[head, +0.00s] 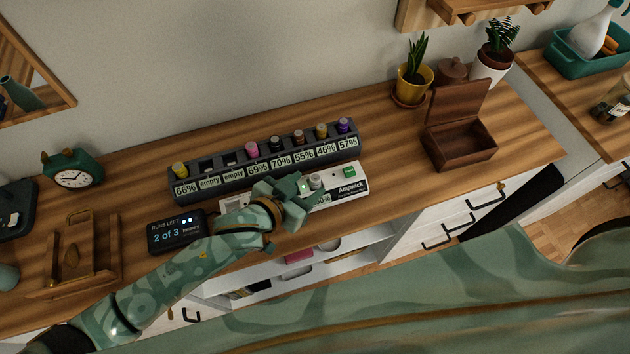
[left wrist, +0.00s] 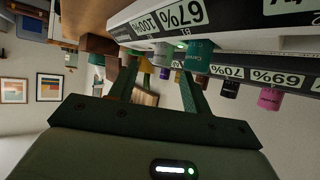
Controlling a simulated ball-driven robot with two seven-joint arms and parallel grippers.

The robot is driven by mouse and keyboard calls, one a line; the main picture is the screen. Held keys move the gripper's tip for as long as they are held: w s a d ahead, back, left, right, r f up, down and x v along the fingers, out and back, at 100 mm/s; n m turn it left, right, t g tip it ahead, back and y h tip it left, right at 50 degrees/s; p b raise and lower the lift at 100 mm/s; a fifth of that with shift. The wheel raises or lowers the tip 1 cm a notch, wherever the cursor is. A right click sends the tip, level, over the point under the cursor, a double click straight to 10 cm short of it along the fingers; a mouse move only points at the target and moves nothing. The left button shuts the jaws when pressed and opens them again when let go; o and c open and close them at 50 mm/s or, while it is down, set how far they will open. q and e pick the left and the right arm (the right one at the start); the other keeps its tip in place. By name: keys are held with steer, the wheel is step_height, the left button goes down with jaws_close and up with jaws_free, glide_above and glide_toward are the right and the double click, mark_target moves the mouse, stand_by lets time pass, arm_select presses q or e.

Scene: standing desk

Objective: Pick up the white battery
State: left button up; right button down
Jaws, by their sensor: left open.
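The white battery (head: 315,181) stands upright in the white Ampwick charger (head: 347,188) on the desk. In the left wrist view, which is upside down, the white battery (left wrist: 163,54) shows by the 100% label, with a teal battery (left wrist: 198,56) by the 67% label. My left gripper (head: 300,187) is over the charger, close to the white battery, and hides part of the charger and the teal battery. In the wrist view its two fingers (left wrist: 157,75) are apart, and the white battery appears in the gap between them. My right gripper is not in view.
A dark rack (head: 265,172) with several coloured batteries and two empty slots stands behind the charger. A black display (head: 176,231) reading 2 of 3 is to the left. An open wooden box (head: 460,140) and potted plants stand to the right. Desk between rack and box is clear.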

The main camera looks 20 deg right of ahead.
mark_target(315, 178)
arm_select(q)
steer(key=b+x, duration=0.2)
steer(key=x, duration=0.3)
steer(key=shift+w, duration=0.1)
steer(key=shift+r, duration=0.15)
steer(key=shift+c, duration=0.7)
jaws_close()
